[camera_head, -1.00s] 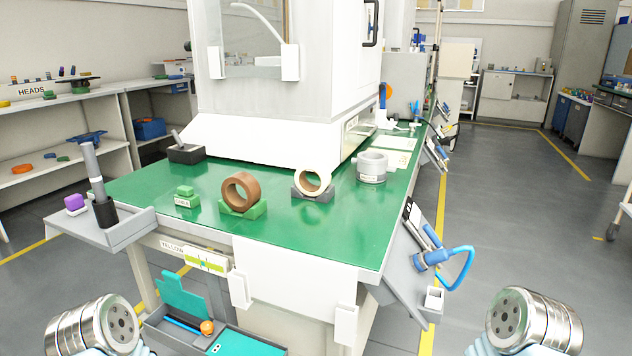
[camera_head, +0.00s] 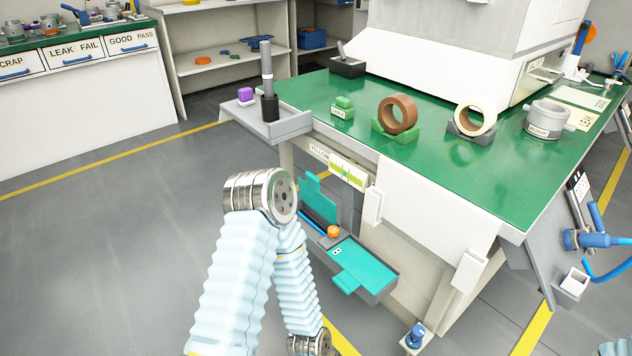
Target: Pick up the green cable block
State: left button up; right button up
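The green cable block (camera_head: 343,109) sits on the green tabletop (camera_head: 440,170) near its left edge, with a small white label on its front. It is upright and nothing touches it. My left arm shows at bottom centre, bent, well below and in front of the table's left end. Its gripper is not visible. Only a sliver of my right arm may show at the bottom right corner, and its gripper is out of view.
A brown ring (camera_head: 398,115) on a green stand and a cream ring (camera_head: 475,119) on a dark stand are right of the block. An open drawer (camera_head: 375,280) juts out below. Floor at left is clear.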

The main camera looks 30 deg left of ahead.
aim_at(342, 108)
jog(key=j, duration=0.4)
jog(key=i+j+z, duration=0.1)
jog(key=j+z, duration=0.15)
jog(key=j, duration=0.6)
jog(key=j+z, duration=0.3)
jog(key=j, duration=0.5)
jog(key=j+z, duration=0.25)
jog(key=j, duration=0.6)
jog(key=k+j+z, duration=0.15)
jog(key=j+z, duration=0.15)
jog(key=j, duration=0.55)
